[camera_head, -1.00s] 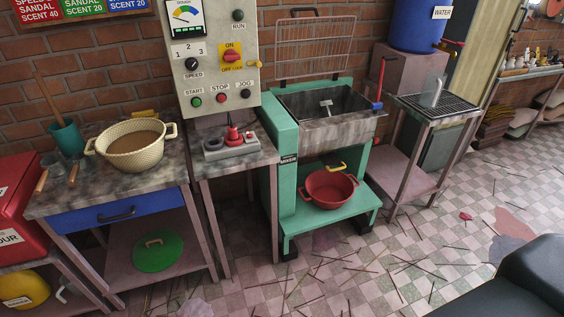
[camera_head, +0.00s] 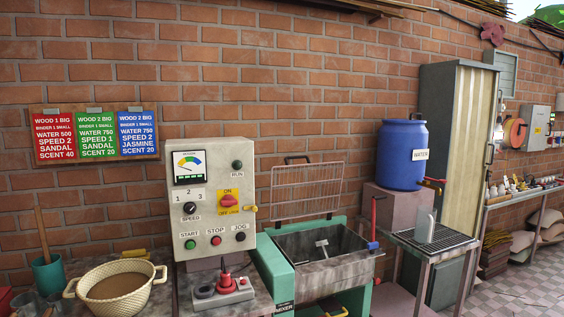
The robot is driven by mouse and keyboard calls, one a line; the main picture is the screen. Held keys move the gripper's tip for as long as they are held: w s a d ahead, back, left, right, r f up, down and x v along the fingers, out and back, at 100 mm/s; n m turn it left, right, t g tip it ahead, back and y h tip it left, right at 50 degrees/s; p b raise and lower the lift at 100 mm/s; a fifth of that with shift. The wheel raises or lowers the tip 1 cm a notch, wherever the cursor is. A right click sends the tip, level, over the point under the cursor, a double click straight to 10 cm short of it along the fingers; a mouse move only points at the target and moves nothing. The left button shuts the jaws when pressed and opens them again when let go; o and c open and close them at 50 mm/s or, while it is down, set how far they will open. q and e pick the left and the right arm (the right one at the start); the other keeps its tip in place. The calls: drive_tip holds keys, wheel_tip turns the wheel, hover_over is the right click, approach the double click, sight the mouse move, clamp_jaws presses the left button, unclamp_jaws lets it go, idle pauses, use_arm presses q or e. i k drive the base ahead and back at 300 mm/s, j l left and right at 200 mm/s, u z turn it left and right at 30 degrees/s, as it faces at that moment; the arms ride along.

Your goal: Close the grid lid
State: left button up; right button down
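The grid lid (camera_head: 306,191) is a wire grid in a thin frame with a dark handle on its top edge. It stands upright, open, at the back of the mixer trough (camera_head: 326,272), against the brick wall. The trough is a grey metal basin in a green frame, and its top is uncovered. A paddle part (camera_head: 322,246) shows inside it. Neither of my grippers shows in the head view.
A control panel (camera_head: 212,205) stands left of the mixer, with a small red-knobbed control box (camera_head: 224,287) before it. A beige basin (camera_head: 117,286) sits further left. A blue water barrel (camera_head: 402,155) and a side table (camera_head: 433,238) are at the right.

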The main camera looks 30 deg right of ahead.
sight(277, 224)
drive_tip(key=l+u, duration=0.7)
drive_tip(key=l, duration=0.15)
drive_tip(key=l+u, duration=0.15)
drive_tip(key=l, duration=0.3)
drive_tip(key=k+l+u, duration=0.1)
drive_tip(key=l, duration=0.35)
drive_tip(key=k+l, duration=0.1)
drive_tip(key=l, duration=0.5)
drive_tip(key=k+l, duration=0.15)
drive_tip(key=l, duration=0.15)
drive_tip(key=u, duration=0.05)
